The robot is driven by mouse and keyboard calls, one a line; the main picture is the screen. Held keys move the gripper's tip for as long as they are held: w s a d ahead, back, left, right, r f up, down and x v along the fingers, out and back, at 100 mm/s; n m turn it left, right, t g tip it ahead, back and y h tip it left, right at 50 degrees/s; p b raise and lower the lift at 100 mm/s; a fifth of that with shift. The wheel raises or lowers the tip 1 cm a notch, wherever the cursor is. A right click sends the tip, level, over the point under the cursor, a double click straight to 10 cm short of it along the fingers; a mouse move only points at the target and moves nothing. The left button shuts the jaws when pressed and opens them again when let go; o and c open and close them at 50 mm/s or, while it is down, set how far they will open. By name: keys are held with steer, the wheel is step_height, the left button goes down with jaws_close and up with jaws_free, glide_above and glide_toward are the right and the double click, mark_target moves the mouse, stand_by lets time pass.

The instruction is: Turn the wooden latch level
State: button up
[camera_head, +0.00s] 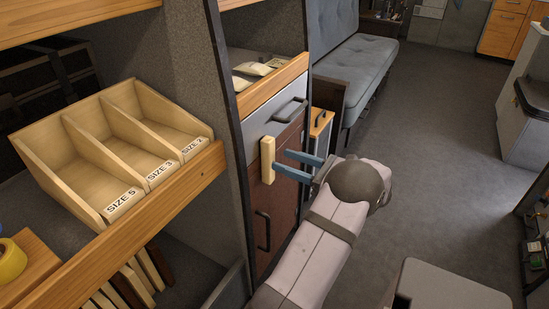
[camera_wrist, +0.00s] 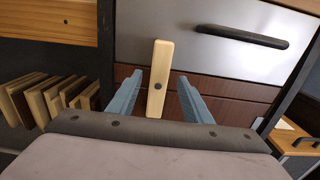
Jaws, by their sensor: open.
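The wooden latch (camera_head: 267,160) is a pale upright bar on the front of the cabinet, near the line between the grey drawer and the brown front below. In the wrist view the latch (camera_wrist: 158,75) stands nearly vertical, tilted slightly, with a dark pivot dot near its middle. My gripper (camera_head: 283,163) is open, its two blue fingers pointing at the latch from the right. In the wrist view my gripper (camera_wrist: 157,92) has one finger on each side of the latch's lower half, with gaps showing. I cannot tell how far the fingertips are from the cabinet face.
The grey drawer (camera_head: 272,108) has a dark handle (camera_head: 292,110) just right of the latch. A brown front (camera_head: 278,215) below carries another handle (camera_head: 263,231). A wooden bin (camera_head: 88,150) with size labels sits on a shelf at left. Open floor (camera_head: 440,120) lies right.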

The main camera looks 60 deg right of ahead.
mark_target(273, 156)
steer(key=shift+w+b, duration=0.3)
steer(key=shift+w, duration=2.05)
steer(key=shift+c, duration=0.3)
jaws_close()
